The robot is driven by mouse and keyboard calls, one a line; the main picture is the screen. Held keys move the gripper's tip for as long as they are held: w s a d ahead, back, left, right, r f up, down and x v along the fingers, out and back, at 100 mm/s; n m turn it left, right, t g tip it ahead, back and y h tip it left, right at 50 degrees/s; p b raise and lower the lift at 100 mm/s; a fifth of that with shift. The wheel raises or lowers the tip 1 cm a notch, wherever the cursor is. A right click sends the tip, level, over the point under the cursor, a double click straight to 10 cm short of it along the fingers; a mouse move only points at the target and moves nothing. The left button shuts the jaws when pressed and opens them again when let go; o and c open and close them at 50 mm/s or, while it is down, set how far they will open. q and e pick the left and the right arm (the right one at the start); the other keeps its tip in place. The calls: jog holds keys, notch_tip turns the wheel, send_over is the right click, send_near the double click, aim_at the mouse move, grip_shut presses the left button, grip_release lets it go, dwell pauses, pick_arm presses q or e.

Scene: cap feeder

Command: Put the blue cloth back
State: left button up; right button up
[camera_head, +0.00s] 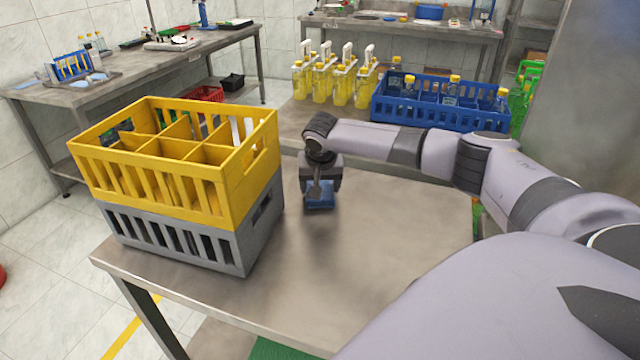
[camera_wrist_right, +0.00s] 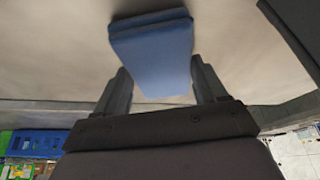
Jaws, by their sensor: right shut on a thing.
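The blue cloth (camera_head: 319,197) is a small folded pad at the middle of the near metal table. My right gripper (camera_head: 318,186) comes in from the right and is shut on the cloth from above. In the right wrist view the blue cloth (camera_wrist_right: 152,55) sits between the two fingers of my right gripper (camera_wrist_right: 160,85). A dark shadow lies just below the cloth on the table; I cannot tell whether it touches the surface. My left gripper is not in view.
A yellow crate (camera_head: 190,205) stacked on a grey crate (camera_head: 180,240) stands left of my gripper. Behind are a blue crate (camera_head: 440,120) with bottles and several yellow bottles (camera_head: 340,85). The table front (camera_head: 290,290) is bare.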

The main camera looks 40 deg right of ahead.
jog(key=shift+f, duration=0.1)
jog(key=o, duration=0.9)
jog(key=shift+o, duration=0.2)
jog(key=v, duration=1.2)
jog(key=shift+r+p, duration=0.25)
jog(key=shift+p, duration=0.2)
jog(key=shift+w, duration=0.1)
